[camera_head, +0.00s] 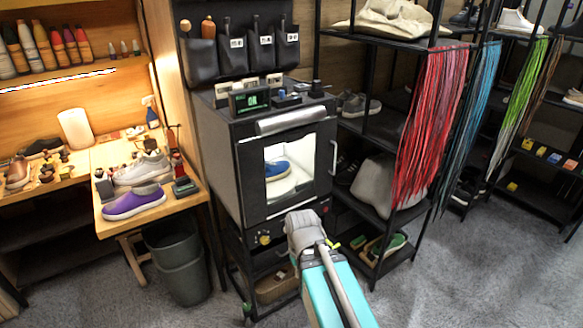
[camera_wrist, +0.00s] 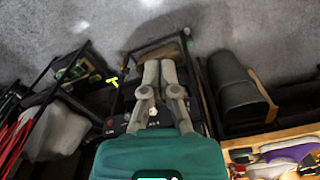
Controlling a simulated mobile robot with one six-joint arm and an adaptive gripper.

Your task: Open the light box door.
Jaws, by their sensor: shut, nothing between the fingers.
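The light box (camera_head: 225,165) is a dark cabinet in the middle of the head view. Its door (camera_head: 313,150) looks shut, with a lit window showing a blue shoe (camera_head: 277,170) inside. A pale vertical handle (camera_head: 334,158) is at the door's right edge. My arm's grey and teal links stand low in front of the box, below the window. In the wrist view my gripper (camera_wrist: 160,64) points down toward the floor, its fingers together and empty. I cannot make out the fingers in the head view, and the handle is not clear in the wrist view.
A black shelf rack (camera_head: 375,140) with hanging laces (camera_head: 432,120) stands close to the box's right. A grey bin (camera_head: 180,262) and a wooden workbench (camera_head: 190,195) with shoes are on the left. Grey carpet (camera_head: 480,280) is clear at the lower right.

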